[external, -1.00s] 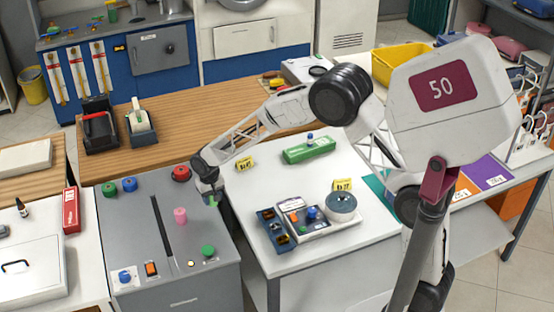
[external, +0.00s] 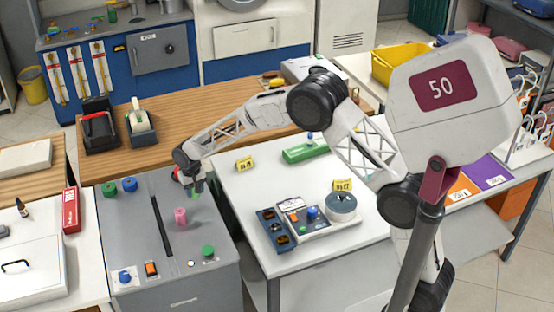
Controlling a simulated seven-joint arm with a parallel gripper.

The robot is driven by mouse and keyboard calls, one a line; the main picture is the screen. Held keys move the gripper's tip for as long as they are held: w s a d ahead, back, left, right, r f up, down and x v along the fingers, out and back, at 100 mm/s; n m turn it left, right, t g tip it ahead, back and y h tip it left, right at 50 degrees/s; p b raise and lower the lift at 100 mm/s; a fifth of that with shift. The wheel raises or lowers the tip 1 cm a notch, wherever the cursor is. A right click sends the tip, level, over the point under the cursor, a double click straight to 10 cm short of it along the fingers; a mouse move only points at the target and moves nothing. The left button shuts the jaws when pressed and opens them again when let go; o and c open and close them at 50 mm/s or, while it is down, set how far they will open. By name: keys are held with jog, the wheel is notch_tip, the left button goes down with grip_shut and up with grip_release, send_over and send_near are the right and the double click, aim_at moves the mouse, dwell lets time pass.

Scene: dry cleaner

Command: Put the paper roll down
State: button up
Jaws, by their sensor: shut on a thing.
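My gripper (external: 196,188) hangs over the right part of the grey console top, pointing down. It is shut on a small green thing (external: 197,196), which I take to be the paper roll; the fingers hide most of it. Its lower end seems to be just above the console, but I cannot tell whether it touches. A pink upright cylinder (external: 180,216) stands on the console just in front and to the left of it.
The grey console (external: 135,218) has a long dark slot (external: 162,225), green and blue knobs at the back left, and a green knob (external: 208,251) in front. A red knob behind my gripper is mostly hidden. The white table (external: 255,205) lies to the right.

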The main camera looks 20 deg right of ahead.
aim_at(195, 196)
jog(key=shift+f, duration=1.75)
jog(key=shift+f, duration=0.15)
jog(key=o, duration=0.9)
notch_tip(195, 196, up, 12)
jog(key=shift+f, duration=0.1)
jog(key=shift+r, duration=0.25)
